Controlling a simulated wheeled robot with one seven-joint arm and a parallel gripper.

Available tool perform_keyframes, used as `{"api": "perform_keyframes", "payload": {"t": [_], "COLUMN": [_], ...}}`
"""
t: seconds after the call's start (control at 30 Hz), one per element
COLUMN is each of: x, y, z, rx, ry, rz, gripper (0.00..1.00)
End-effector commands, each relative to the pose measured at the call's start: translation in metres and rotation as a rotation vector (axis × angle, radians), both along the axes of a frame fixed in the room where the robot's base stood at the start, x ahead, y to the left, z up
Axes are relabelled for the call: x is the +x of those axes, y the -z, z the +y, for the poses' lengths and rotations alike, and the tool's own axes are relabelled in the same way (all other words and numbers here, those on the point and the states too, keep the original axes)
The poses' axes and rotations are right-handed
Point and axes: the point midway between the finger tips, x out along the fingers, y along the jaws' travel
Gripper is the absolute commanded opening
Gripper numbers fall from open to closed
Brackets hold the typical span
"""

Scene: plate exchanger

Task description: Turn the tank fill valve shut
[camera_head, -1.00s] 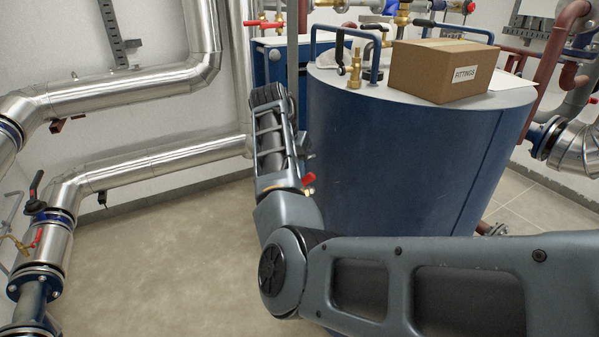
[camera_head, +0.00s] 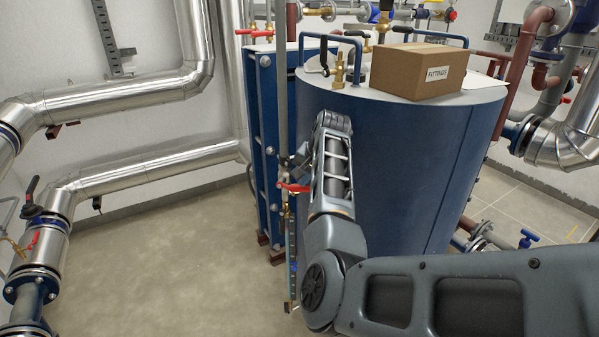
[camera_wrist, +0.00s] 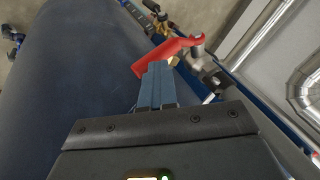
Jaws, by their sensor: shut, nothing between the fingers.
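The tank fill valve appears to be the red-lever valve (camera_head: 293,188) on the thin vertical pipe beside the big blue tank (camera_head: 400,160). In the head view its lever lies nearly level, left of my forearm. In the wrist view the red lever (camera_wrist: 165,55) slants across the top middle, joined to a metal fitting at its right end. My gripper (camera_wrist: 158,68) is shut and empty. Its blue-grey fingertips overlap the lever's lower edge in the picture; I cannot tell whether they touch it. In the head view the fingers are hidden behind my arm.
A blue plate exchanger (camera_head: 264,130) stands left of the tank, close to the thin pipe. A cardboard box (camera_head: 415,72) marked FITTINGS and a brass fitting (camera_head: 339,75) sit on the tank top. Silver pipes (camera_head: 140,170) run along the left wall. The floor (camera_head: 160,255) at left is clear.

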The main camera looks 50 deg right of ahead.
Motion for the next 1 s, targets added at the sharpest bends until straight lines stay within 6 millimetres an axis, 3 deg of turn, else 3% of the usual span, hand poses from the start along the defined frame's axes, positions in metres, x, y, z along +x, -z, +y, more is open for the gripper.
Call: {"api": "perform_keyframes", "payload": {"t": [0.4,1.0], "x": [-0.008,-0.008], "y": [0.015,0.011], "z": [-0.004,-0.004], "rx": [0.007,0.006], "ry": [0.000,0.001], "rz": [-0.004,-0.005], "gripper": [0.00,0.00]}}
